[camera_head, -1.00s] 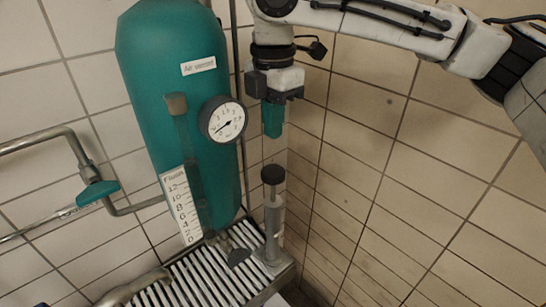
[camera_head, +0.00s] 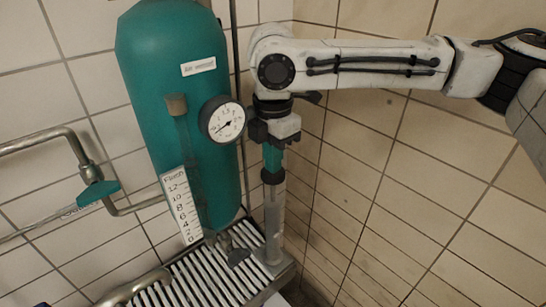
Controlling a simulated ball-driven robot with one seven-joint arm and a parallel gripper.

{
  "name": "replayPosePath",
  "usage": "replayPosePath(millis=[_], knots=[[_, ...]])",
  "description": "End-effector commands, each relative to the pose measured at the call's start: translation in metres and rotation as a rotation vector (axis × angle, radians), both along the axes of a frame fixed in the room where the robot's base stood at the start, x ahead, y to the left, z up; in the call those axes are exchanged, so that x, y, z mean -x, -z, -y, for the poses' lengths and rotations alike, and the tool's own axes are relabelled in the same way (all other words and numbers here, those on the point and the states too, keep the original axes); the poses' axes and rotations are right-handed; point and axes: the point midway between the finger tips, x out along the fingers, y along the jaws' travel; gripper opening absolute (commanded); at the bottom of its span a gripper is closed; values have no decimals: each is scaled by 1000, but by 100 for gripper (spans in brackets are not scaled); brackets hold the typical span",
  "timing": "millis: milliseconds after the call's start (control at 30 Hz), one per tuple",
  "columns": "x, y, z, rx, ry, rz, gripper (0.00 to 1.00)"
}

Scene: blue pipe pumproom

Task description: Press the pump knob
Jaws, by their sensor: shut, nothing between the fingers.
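The pump is a slim grey upright cylinder (camera_head: 274,222) on the corner of a slatted metal platform. Its black round knob (camera_head: 272,177) sits at the top, close above the cylinder, with little or no rod showing. My gripper (camera_head: 272,166) points straight down with its green fingers shut. The fingertips are right at the top of the knob and appear to touch it. The fingers hide part of the knob's top.
A tall green tank (camera_head: 180,100) with a round gauge (camera_head: 223,121) stands left of the pump. A marked scale (camera_head: 181,206), a pipe with a green valve handle (camera_head: 98,192) and the slatted platform (camera_head: 205,275) are nearby. A tiled wall is at the right.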

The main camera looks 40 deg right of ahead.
Motion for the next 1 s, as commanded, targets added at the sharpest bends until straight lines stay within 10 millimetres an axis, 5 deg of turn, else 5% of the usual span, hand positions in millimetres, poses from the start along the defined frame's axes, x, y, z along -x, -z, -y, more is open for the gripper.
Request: replayPosePath(millis=[433, 1000], knots=[[1, 57, -1, -3, -1, -4, 0], [1, 60, -2, -3, -1, -10, 0]])
